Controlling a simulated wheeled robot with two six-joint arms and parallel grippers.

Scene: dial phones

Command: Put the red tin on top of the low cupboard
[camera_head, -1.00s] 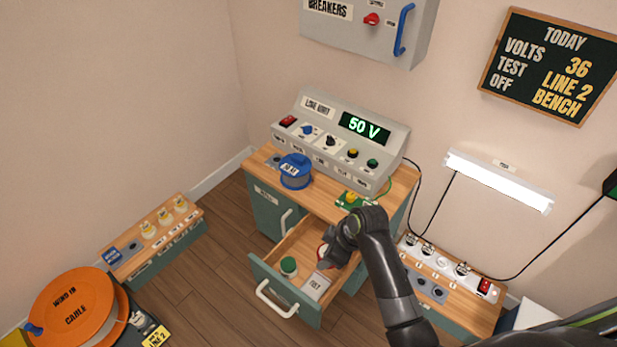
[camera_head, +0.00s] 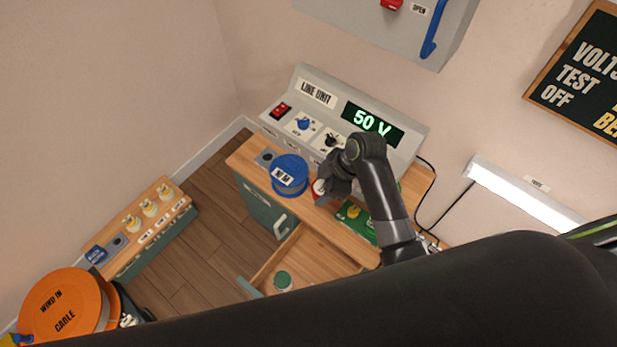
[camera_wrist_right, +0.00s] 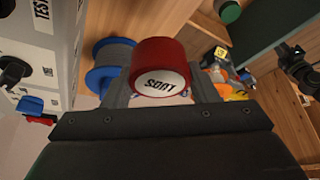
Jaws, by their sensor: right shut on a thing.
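The red tin (camera_head: 318,187) shows only in part in the head view, beside a blue spool. In the right wrist view the red tin (camera_wrist_right: 160,62) has a white lettered label facing the camera. My right gripper (camera_wrist_right: 158,92) is shut on it, one finger on each side. In the head view the right gripper (camera_head: 328,188) is over the wooden top of the low cupboard (camera_head: 246,154). I cannot tell whether the tin touches the top.
The blue spool (camera_head: 289,174) stands left of the tin and a green board (camera_head: 354,217) lies to its right. The grey line unit (camera_head: 300,95) stands behind. The cupboard's drawer (camera_head: 310,257) is open below, with a green tin (camera_head: 283,280) in it. My dark arm hides the foreground.

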